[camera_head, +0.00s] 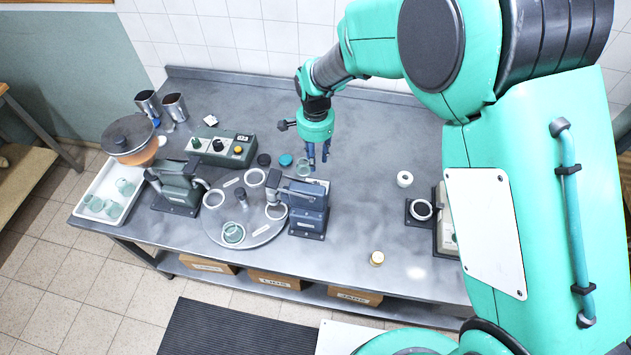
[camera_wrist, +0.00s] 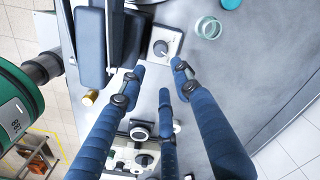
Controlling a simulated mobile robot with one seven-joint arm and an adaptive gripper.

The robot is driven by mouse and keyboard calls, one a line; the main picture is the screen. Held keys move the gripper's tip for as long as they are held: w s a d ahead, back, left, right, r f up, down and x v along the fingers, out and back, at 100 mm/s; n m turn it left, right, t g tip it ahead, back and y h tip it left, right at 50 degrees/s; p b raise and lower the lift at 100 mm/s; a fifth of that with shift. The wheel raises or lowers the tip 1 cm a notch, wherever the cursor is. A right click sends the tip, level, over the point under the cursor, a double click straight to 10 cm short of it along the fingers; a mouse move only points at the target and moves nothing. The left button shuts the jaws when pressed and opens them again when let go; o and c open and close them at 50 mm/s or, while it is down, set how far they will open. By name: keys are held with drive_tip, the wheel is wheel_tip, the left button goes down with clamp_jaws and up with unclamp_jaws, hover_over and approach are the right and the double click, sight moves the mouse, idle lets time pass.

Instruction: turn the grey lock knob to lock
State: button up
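A grey round knob (camera_wrist: 161,48) sits on a light square plate (camera_wrist: 166,41) in the wrist view, beside a blue-grey machine (camera_wrist: 90,45). In the head view the machine (camera_head: 307,203) stands on the bench, and part of a pale plate (camera_head: 322,182) shows behind it; the knob is too small to make out there. My gripper (camera_wrist: 158,78) has blue fingers, spread apart with nothing between them. Its tips are close to the plate in the wrist view but do not visibly touch the knob. In the head view my gripper (camera_head: 319,163) points down just behind the machine.
A glass jar (camera_wrist: 208,27) and a teal lid (camera_head: 286,160) are close to my gripper. A round turntable (camera_head: 245,238) with jars and rings lies left of the machine. A control box (camera_head: 222,147) stands further left. The bench right of my gripper is mostly clear.

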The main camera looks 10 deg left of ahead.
sight(316, 182)
drive_tip(key=shift+f, duration=0.15)
wheel_tip(316, 182, down, 14)
drive_tip(key=shift+r, duration=0.25)
idle(0.6)
clamp_jaws()
